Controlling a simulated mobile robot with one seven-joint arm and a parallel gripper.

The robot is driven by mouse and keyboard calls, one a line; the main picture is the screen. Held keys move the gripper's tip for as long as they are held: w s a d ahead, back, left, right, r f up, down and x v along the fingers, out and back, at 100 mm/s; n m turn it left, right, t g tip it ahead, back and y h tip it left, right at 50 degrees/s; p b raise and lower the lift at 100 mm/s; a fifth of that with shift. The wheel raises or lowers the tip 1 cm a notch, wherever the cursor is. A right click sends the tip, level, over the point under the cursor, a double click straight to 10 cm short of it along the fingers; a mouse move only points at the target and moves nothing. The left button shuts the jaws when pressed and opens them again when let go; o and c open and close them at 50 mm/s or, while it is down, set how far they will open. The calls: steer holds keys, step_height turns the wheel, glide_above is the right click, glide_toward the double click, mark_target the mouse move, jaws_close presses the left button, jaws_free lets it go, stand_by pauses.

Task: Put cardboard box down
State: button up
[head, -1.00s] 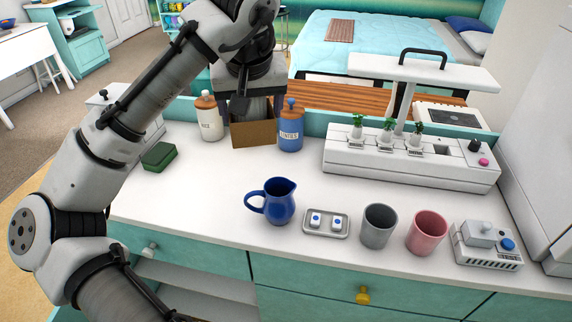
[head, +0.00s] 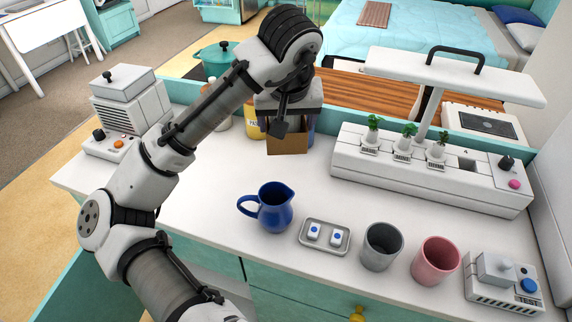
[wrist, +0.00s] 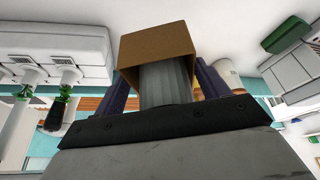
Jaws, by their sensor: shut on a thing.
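The brown cardboard box (head: 287,143) is at the lower end of my gripper (head: 287,125), near the back of the white counter (head: 205,195). In the wrist view the box (wrist: 157,42) is at the tip of my gripper (wrist: 164,75), with a grey ribbed part running up to it. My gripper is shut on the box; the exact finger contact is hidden. I cannot tell whether the box bottom touches the counter.
Yellow (head: 253,120), white (head: 223,117) and mostly hidden blue (head: 312,130) canisters stand close around the box. A planter (head: 430,170) is to the right. A blue pitcher (head: 270,208), small tray (head: 325,247) and two cups stand in front. Clear counter lies between box and pitcher.

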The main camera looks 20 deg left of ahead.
step_height(320, 180, down, 12)
stand_by(0.4)
steer(key=shift+f, duration=0.1)
steer(key=o, duration=1)
